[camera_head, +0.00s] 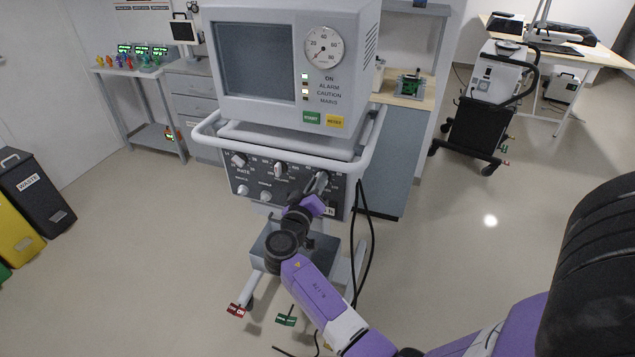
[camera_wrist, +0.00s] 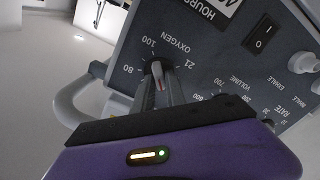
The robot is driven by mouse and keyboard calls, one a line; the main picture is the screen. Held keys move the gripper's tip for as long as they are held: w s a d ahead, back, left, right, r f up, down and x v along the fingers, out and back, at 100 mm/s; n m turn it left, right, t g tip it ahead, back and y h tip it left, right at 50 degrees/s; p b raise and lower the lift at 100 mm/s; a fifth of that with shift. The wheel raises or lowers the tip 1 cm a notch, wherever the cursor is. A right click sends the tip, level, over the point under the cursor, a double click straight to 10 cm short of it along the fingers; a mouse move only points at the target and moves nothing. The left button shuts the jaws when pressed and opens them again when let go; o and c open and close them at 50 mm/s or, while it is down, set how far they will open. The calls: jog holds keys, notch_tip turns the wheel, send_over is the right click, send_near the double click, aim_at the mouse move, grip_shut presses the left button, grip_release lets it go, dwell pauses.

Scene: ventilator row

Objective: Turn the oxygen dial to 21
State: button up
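The oxygen dial (camera_wrist: 158,70) is a small grey knob with a red mark, on the dark control panel of the ventilator (camera_head: 275,184). In the wrist view its printed scale shows 80, 100 and 21; the knob's tip lies between the 100 and the 21 (camera_wrist: 188,65). My gripper (camera_wrist: 160,84) is at the dial with one dark finger on each side of the knob, and it looks shut on it. In the head view my gripper (camera_head: 318,186) reaches the panel's right-hand knob and covers part of it.
Other knobs (camera_head: 280,168) sit left of the dial on the panel. A white rail (camera_head: 367,150) runs around the ventilator above it. A black cable (camera_head: 371,240) hangs at the right. Open floor lies on both sides; waste bins (camera_head: 38,190) stand at far left.

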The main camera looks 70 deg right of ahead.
grip_shut()
jog(key=shift+n, duration=0.4)
jog(key=n+p, duration=0.1)
jog(key=n, duration=0.5)
jog(key=n+p, duration=0.1)
jog(key=n, duration=0.4)
jog(key=f+n+p, duration=0.1)
jog(key=n, duration=0.5)
jog(key=shift+n+p, duration=0.3)
jog(key=shift+p, duration=0.05)
jog(key=shift+f, duration=0.1)
jog(key=o, duration=0.5)
grip_release()
